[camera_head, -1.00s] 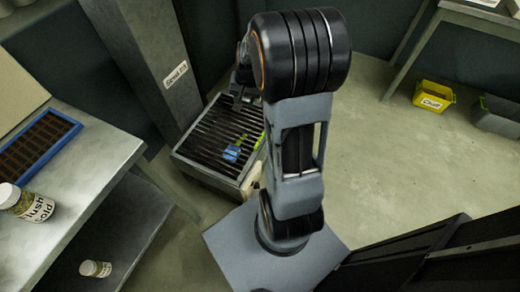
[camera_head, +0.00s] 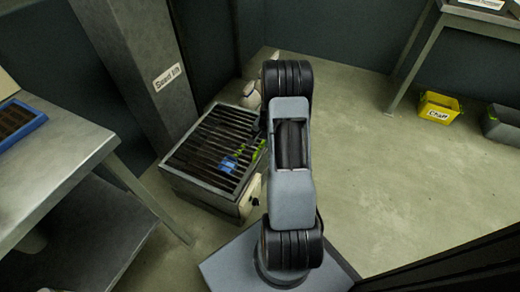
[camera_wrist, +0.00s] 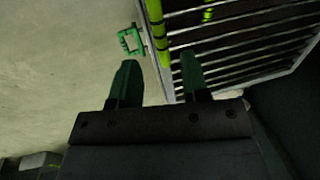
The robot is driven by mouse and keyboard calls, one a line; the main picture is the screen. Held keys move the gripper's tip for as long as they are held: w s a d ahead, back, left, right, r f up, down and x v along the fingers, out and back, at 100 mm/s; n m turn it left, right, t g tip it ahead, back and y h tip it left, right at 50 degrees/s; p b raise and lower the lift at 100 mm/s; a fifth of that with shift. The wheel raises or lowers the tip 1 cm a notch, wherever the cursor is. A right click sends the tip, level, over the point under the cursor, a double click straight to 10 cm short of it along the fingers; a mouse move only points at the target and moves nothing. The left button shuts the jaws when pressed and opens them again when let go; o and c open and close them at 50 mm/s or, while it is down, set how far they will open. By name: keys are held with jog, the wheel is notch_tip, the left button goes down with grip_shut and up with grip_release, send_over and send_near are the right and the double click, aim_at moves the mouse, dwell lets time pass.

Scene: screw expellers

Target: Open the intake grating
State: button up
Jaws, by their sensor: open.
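The intake grating (camera_head: 207,143) is a dark barred panel lying flat over a low metal box. It shows no raised edge. In the wrist view its bars (camera_wrist: 240,42) fill the upper right, with a lime-green strip (camera_wrist: 157,32) along its near side edge. A green loop handle (camera_wrist: 131,40) sticks out beyond that edge, over the floor. My gripper (camera_wrist: 157,65) is open and empty, its two green fingers apart. The loop lies ahead of the fingertips, nearer the left finger, not between them.
A blue item (camera_head: 228,164) shows at the bars. A column labelled "Seed lift" (camera_head: 130,70) stands behind the box, and a grey workbench (camera_head: 60,150) is at left. A yellow "Chaff" bin (camera_head: 437,108) sits at right. Floor right of my arm is clear.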

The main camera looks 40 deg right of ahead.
aim_at(259, 147)
jog(key=f, duration=0.1)
jog(key=f+b, duration=0.1)
jog(key=f, duration=0.1)
jog(key=w+f, duration=0.1)
jog(key=f, duration=0.1)
jog(key=shift+a+f+b, duration=0.25)
jog(key=shift+b, duration=0.15)
grip_shut()
